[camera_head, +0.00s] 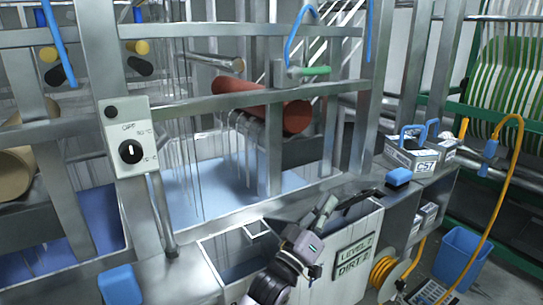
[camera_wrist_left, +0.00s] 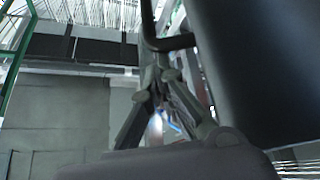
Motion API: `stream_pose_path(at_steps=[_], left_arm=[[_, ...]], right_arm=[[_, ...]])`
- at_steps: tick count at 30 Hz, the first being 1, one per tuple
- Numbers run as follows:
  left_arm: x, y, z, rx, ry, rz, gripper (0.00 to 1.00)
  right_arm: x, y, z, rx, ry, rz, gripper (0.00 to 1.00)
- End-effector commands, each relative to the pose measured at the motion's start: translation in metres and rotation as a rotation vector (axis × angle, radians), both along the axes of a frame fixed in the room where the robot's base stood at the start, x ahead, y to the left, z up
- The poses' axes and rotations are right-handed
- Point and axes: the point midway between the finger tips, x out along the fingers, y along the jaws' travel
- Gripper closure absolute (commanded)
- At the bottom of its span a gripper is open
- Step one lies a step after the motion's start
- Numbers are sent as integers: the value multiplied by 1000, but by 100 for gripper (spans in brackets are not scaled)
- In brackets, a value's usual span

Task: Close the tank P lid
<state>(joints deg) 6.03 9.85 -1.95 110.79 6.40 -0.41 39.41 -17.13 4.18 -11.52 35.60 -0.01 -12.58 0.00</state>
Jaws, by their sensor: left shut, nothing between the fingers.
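An open-topped metal tank (camera_head: 349,265) stands at the front, with a dark inside (camera_head: 228,262) and a "LEVEL? DIRT?" plate (camera_head: 354,252) on its front. I cannot read a letter P on it. I cannot clearly make out the lid or its position. My left gripper (camera_head: 372,197) reaches over the tank's right part from below. In the left wrist view the left gripper (camera_wrist_left: 160,80) has its fingers together with nothing between them. A bent black bar (camera_wrist_left: 172,42) is close beyond the fingertips; I cannot tell whether they touch. My right gripper is out of view.
A metal frame with a red roller (camera_head: 255,104) stands behind the tank, over a blue bath (camera_head: 205,190). A switch box (camera_head: 126,140) is at left. A blue block (camera_head: 398,177) and a C57 box (camera_head: 412,157) sit at right. A blue bin (camera_head: 462,258) stands on the floor.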

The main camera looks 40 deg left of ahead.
Motion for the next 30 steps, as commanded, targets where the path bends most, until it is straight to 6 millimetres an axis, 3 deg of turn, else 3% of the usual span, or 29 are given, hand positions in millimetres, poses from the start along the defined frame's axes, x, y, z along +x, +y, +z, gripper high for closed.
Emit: stream_pose_path(at_steps=[1, 3, 12, 21, 30], left_arm=[[-2, -5, -19, 46, -15, -1, 100], [-4, -10, -30, 105, -39, 0, 100], [-10, -25, -69, 317, -128, 0, 100], [-12, -29, -92, 335, -137, 0, 100], [-12, -29, -97, 334, -135, 1, 100]], right_arm=[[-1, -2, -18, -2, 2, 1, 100], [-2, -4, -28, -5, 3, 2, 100], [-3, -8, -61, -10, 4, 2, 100], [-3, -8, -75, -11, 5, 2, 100], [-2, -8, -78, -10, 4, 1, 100]])
